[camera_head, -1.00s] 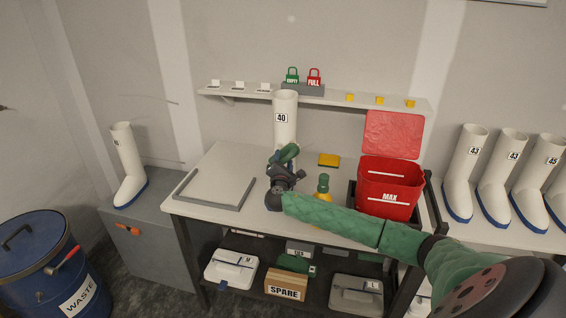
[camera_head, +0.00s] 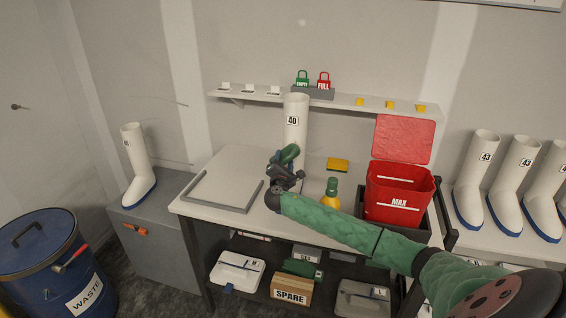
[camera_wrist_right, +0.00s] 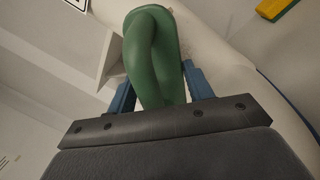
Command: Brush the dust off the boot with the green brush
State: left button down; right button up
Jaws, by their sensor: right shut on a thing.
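The white boot (camera_head: 294,118) marked 40 stands upright on the bench, behind my right gripper. My right gripper (camera_head: 287,162) is in front of the boot's lower part and hides some of it. It is shut on the green brush (camera_head: 289,153). In the right wrist view the green brush (camera_wrist_right: 152,55) sits between the blue fingers (camera_wrist_right: 160,88), with the white boot (camera_wrist_right: 215,50) close behind it. I cannot tell whether the brush touches the boot. My left gripper is not in view.
A yellow sponge (camera_head: 338,164), a green-topped yellow bottle (camera_head: 331,192) and an open red bin (camera_head: 400,190) stand to the right. A shelf (camera_head: 330,100) with padlocks hangs behind. More boots (camera_head: 476,175) stand far right.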

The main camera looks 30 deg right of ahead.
jog(key=shift+s+d, duration=1.1)
jog(key=shift+s, duration=0.1)
jog(key=shift+w+a+b, duration=0.45)
jog(key=shift+w+a, duration=0.8)
jog(key=shift+w, duration=0.15)
jog(key=p+v, duration=0.1)
jog(key=v, duration=0.5)
jog(key=shift+w+a+r, duration=0.3)
jog(key=shift+a+r, duration=0.1)
jog(key=shift+r, duration=0.05)
jog(key=shift+p, duration=0.3)
jog(key=shift+r+p+v, duration=0.2)
jog(key=shift+p+v, duration=0.1)
jog(key=shift+v, duration=1.2)
jog(key=shift+w+a, duration=0.1)
jog(key=shift+a, duration=0.05)
